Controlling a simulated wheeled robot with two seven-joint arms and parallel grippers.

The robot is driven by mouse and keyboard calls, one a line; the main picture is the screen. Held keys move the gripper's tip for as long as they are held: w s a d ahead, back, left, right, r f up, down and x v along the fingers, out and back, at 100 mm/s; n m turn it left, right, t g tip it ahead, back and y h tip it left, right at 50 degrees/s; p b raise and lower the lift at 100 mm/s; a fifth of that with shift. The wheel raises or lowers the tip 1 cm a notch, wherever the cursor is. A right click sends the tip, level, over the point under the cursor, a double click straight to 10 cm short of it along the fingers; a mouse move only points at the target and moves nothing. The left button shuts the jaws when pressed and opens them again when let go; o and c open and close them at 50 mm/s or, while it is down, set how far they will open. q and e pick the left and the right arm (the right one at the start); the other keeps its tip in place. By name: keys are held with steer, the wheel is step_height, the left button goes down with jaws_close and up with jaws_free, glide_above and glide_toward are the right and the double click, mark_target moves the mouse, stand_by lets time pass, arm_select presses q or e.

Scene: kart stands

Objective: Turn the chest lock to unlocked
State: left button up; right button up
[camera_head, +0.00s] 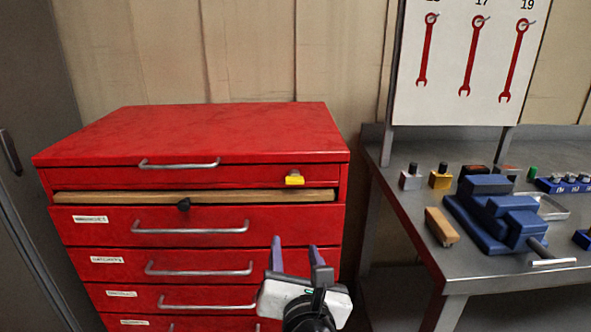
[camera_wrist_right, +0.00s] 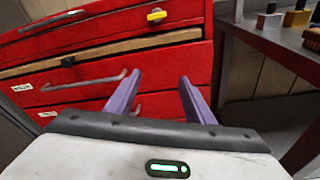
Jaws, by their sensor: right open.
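The red chest (camera_head: 220,135) stands left of centre in the head view, with several drawers. Its lock is a small yellow piece (camera_head: 294,178) at the right of the top front panel; it also shows in the right wrist view (camera_wrist_right: 156,15). My right gripper (camera_head: 295,245) is open and empty, its two purple fingers pointing up toward the chest front, below the lock and apart from it. In the right wrist view the fingers (camera_wrist_right: 155,92) are spread with nothing between them. My left gripper is not in view.
A wooden board (camera_head: 240,196) with a black knob (camera_head: 183,204) sits below the top panel. Metal drawer handles (camera_head: 190,227) stick out from the chest. At right, a grey workbench (camera_head: 410,208) holds a blue vise (camera_head: 495,215) and small blocks. Wrenches hang on a white board (camera_head: 445,80).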

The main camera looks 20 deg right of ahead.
mark_target(295, 183)
step_height(295, 183, up, 8)
steer(key=w+n+t+h+p, duration=0.1)
steer(key=w+n+t+h, duration=0.1)
steer(key=n, duration=0.1)
steer(key=x, duration=0.9)
steer(key=shift+w+d+f, duration=0.25)
steer(key=shift+d+f, duration=0.15)
steer(key=shift+d, duration=0.05)
steer(key=c, duration=1)
